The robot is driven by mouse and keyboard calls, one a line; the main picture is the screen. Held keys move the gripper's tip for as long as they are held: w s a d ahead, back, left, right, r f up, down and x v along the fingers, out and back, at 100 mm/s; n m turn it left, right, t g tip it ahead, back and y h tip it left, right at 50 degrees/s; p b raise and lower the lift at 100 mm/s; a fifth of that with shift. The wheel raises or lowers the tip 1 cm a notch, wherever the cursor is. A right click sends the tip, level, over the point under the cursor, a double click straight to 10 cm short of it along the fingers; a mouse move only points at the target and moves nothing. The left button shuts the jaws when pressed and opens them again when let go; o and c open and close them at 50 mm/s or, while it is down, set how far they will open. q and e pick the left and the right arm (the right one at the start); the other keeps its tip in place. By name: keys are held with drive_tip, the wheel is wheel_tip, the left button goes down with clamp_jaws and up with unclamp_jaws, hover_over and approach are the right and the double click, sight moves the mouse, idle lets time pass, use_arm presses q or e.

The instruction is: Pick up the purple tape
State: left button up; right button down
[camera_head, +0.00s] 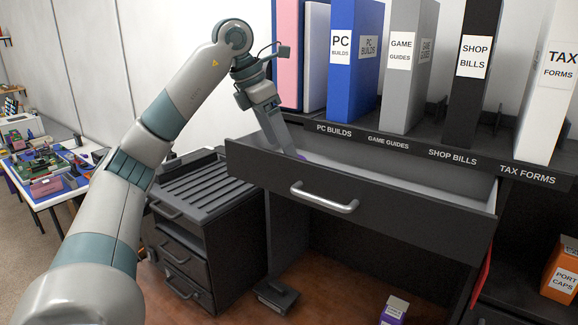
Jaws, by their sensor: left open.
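My left arm comes in from the left, and its gripper (284,143) points down into the open drawer (362,199). The gripper is open, but its fingertips are partly hidden behind the drawer's front panel. A small purple sliver, likely the purple tape (302,157), shows just above the drawer's front edge, right beside the fingertips. The rest of it is hidden by the drawer front, so I cannot tell whether the fingers touch it. My right gripper is not in view.
Above the drawer stand binders, among them a blue one (352,62) and a grey one (408,65). A dark drawer cabinet (205,215) stands left. A purple and white box (393,311) is below, and an orange box (562,272) is at right. A cluttered table (45,200) stands far left.

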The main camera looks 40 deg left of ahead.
use_arm(q)
drive_tip(key=shift+w+f+p, duration=0.3)
drive_tip(key=shift+f+p, duration=0.1)
drive_tip(key=shift+f, duration=0.15)
drive_tip(key=p+x, duration=0.1)
drive_tip(key=x, duration=0.1)
drive_tip(key=shift+w+d+f, duration=0.15)
drive_tip(key=shift+f, duration=0.2)
drive_tip(key=shift+w+f, duration=0.15)
drive_tip(key=shift+f, duration=0.25)
drive_tip(key=c, duration=1.2)
